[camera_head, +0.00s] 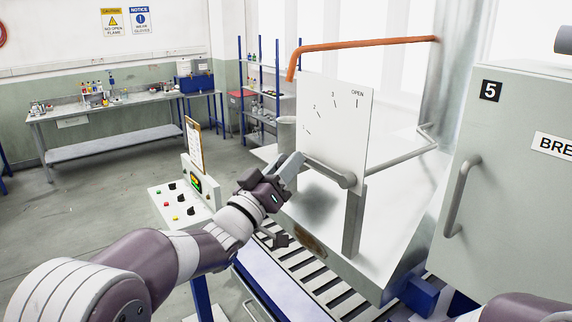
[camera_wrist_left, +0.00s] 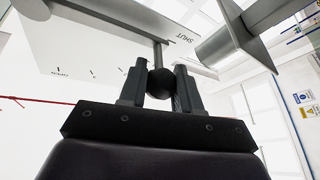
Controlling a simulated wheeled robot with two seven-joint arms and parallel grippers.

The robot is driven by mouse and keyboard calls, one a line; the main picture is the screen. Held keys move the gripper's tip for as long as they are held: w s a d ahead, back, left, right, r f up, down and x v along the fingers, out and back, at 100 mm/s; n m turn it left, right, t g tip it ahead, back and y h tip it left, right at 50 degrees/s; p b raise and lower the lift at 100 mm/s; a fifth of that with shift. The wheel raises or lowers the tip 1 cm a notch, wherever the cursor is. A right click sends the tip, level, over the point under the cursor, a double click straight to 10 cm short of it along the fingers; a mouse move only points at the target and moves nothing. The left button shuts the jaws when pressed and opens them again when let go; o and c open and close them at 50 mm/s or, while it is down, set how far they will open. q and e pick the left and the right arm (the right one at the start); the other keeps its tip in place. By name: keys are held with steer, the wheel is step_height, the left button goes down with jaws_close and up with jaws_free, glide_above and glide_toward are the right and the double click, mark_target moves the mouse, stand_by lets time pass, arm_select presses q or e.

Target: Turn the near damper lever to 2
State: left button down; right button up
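The white damper plate (camera_head: 335,115) stands upright on the white housing, with marks 1, 2, 3 and OPEN along its upper part. The grey damper lever (camera_head: 325,170) runs from its pivot at the lower right of the plate to the left, below mark 1. My left gripper (camera_head: 296,162) is at the lever's left end and hides it in the head view. In the left wrist view, the lever's black ball knob (camera_wrist_left: 160,82) sits between the two fingers of my left gripper (camera_wrist_left: 159,90), which appear closed on it. My right gripper is out of view.
An orange bent pipe (camera_head: 365,44) passes above the plate. A control box (camera_head: 180,203) with knobs and a clipboard stands left of my left forearm. A grey cabinet (camera_head: 510,190) marked 5 fills the right side. A slatted conveyor (camera_head: 310,278) lies below.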

arm_select(q)
steer(key=shift+r+m+b, duration=0.2)
steer(key=shift+m+b, duration=0.3)
steer(key=shift+b, duration=0.35)
steer(key=r+m+g+h+b, duration=0.1)
steer(key=m, duration=0.1)
steer(key=r+m+h+b, duration=0.2)
steer(key=m, duration=0.1)
steer(key=s+d+r+m+g+h+b, duration=0.1)
steer(key=r+m+b, duration=0.1)
steer(key=m, duration=0.1)
steer(key=shift+s+g+h, duration=0.1)
steer(key=shift+g+h, duration=0.2)
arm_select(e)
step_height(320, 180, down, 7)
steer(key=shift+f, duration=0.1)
arm_select(q)
steer(key=shift+s+d+r+m+g+h+b, duration=0.2)
steer(key=shift+r+m+g+h+b, duration=0.15)
steer(key=shift+m, duration=0.4)
steer(key=shift+s+d+r+m+g+h+b, duration=0.1)
steer(key=shift+s+r+m+g+h, duration=0.15)
steer(key=shift+r+m+g, duration=0.4)
steer(key=shift+s+d+r+m+g+h+b, duration=0.2)
steer(key=shift+m+h+b, duration=0.1)
steer(key=shift+m, duration=0.6)
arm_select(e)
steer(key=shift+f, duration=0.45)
